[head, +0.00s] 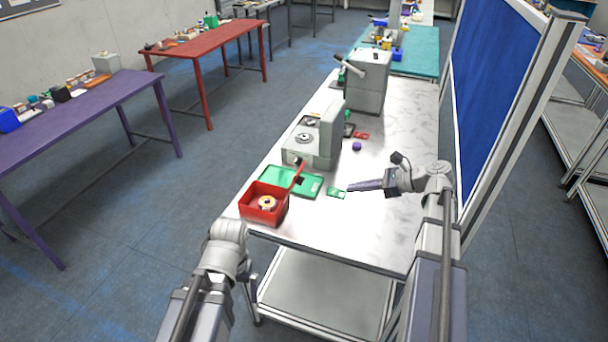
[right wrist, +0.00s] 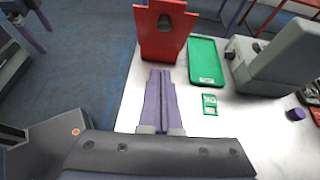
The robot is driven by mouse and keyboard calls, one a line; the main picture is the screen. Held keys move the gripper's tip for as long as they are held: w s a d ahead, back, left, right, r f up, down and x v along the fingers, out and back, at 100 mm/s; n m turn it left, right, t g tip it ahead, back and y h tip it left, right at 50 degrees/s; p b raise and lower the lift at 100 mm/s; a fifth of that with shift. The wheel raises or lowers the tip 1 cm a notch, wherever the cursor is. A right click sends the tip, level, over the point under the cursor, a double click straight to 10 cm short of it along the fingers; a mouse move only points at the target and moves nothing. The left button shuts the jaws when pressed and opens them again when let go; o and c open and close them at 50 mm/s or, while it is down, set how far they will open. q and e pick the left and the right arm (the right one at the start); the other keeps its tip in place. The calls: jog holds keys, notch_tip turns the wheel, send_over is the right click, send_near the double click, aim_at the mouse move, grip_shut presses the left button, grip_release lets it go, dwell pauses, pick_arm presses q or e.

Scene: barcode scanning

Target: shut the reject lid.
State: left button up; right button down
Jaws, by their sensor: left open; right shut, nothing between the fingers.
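The red reject box (head: 262,214) stands at the near left corner of the white table, with a yellow and white round item (head: 267,202) inside. Its red lid (head: 297,178) is open and stands up, tilted, on the box's right side. My left gripper (head: 247,280) is low, left of the table's front edge, mostly hidden behind my arm.
A green tray (head: 305,186) lies beside the lid, and a small green card (head: 337,193) lies near my right fingers. A grey machine (head: 318,140) and a purple piece (head: 357,146) stand farther back. The table's front right is clear.

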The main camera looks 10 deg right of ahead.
jog(key=w+a+f+b, duration=0.2)
jog(key=w+a+b, duration=0.1)
jog(key=w+a, duration=0.4)
jog(key=shift+w+a+f, duration=0.15)
jog(key=shift+a+f, duration=0.05)
jog(key=shift+a, duration=1.4)
jog(key=shift+r, duration=0.1)
